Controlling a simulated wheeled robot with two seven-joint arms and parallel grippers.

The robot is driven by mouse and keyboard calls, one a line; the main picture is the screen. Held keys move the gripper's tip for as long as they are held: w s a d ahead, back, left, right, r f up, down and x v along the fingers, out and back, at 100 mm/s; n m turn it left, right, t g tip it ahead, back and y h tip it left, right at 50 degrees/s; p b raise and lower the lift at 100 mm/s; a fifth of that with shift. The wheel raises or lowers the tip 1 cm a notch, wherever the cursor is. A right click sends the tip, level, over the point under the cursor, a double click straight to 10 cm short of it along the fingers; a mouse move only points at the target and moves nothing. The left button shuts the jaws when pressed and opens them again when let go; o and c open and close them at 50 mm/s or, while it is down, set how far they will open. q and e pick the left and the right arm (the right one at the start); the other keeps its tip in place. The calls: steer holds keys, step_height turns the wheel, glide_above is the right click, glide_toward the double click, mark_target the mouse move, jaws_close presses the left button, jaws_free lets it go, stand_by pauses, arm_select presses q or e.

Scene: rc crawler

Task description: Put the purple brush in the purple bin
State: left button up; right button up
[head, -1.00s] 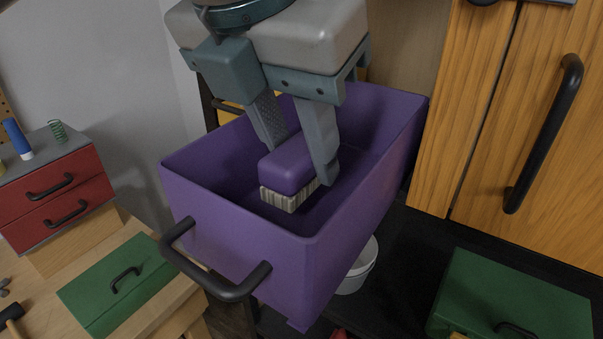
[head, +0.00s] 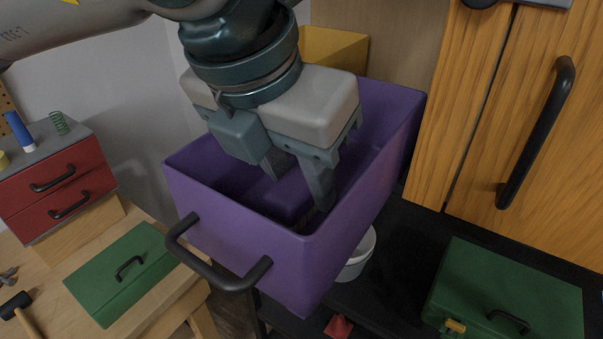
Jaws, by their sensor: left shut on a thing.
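The purple bin (head: 240,238) is an open-topped box with a black handle on its front face. My left gripper (head: 297,202) reaches down into it from above, its fingers inside the bin near the front wall. It is shut on the purple brush (head: 288,197), which sits low inside the bin, partly hidden by the fingers. The bristles are hidden or in shadow, and I cannot tell whether the brush touches the bin's floor. My right gripper is not in view.
A yellow bin (head: 335,50) stands behind the purple one. A white bucket (head: 357,258) and a green toolbox (head: 505,295) are at the right. A wooden cabinet (head: 530,130) stands far right. A red drawer unit (head: 57,190) and a green case (head: 120,275) are at the left.

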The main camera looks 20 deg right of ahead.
arm_select(q)
steer(key=shift+f, duration=0.15)
steer(key=o, duration=1.1)
steer(key=shift+r, duration=0.3)
steer(key=shift+a+r+b, duration=0.15)
steer(key=shift+r+b, duration=0.15)
steer(key=b+v, duration=0.3)
steer(key=v, duration=0.6)
steer(key=shift+s+r, duration=0.15)
steer(key=shift+r, duration=0.15)
steer(key=shift+v, duration=0.75)
